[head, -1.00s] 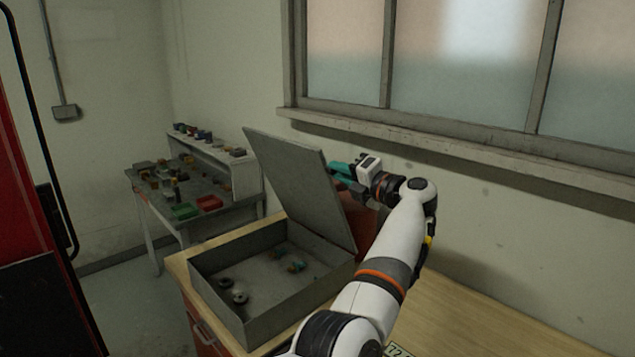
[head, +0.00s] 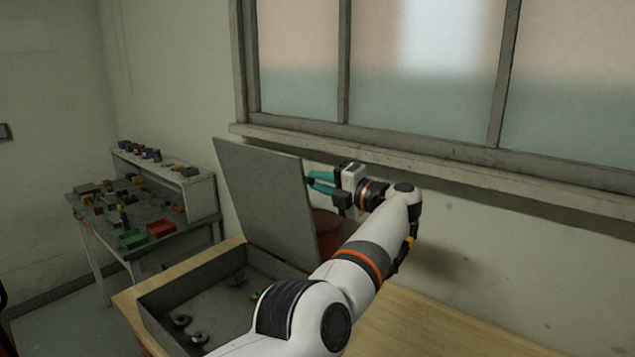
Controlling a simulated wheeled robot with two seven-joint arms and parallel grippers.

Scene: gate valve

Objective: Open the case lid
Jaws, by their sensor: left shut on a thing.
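The grey case (head: 192,279) sits on the wooden bench top, with its inside showing. Its flat grey lid (head: 262,195) stands raised at the back edge, nearly upright and tilted slightly to the left. My left gripper (head: 312,181), with teal fingers, is at the lid's right edge, about mid-height, and is shut on it. The exact grip at the fingertips is small in view. My left arm covers the right front part of the case. My right gripper is not in view.
Ring-like parts (head: 199,337) and small coloured fittings (head: 238,281) lie in the case. A red object (head: 327,228) stands behind the lid. The wall and window sill (head: 400,165) are close behind my gripper. The bench top (head: 420,325) is clear at right.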

